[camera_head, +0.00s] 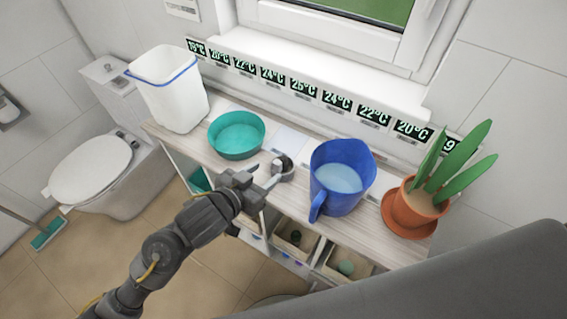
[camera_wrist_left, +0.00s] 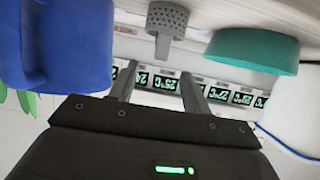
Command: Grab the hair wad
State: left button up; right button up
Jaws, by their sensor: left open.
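A small grey perforated strainer (camera_head: 286,175) with a short handle stands on the cart top between the teal bowl and the blue jug. Its inside looks dark in the head view; I cannot make out a separate hair wad. The strainer also shows in the upside-down left wrist view (camera_wrist_left: 167,19), beyond the fingers. My left gripper (camera_head: 264,177) is open and empty, just to the front left of the strainer; its spread fingers also show in the left wrist view (camera_wrist_left: 160,88). My right gripper is not in view.
The teal bowl (camera_head: 236,136) is left of the strainer; the blue jug (camera_head: 325,182) with pale liquid is close on its right. A white bin (camera_head: 170,95) stands at the far left, a potted plant (camera_head: 410,207) at the right. Temperature displays (camera_head: 298,86) line the back.

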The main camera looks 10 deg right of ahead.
aim_at(275, 165)
pick_arm(q)
jog(key=shift+p+x, duration=0.65)
jog(key=shift+x, duration=3.5)
jog(key=shift+a+f, duration=0.1)
jog(key=shift+a, duration=0.05)
jog(key=shift+c, duration=0.2)
grip_shut()
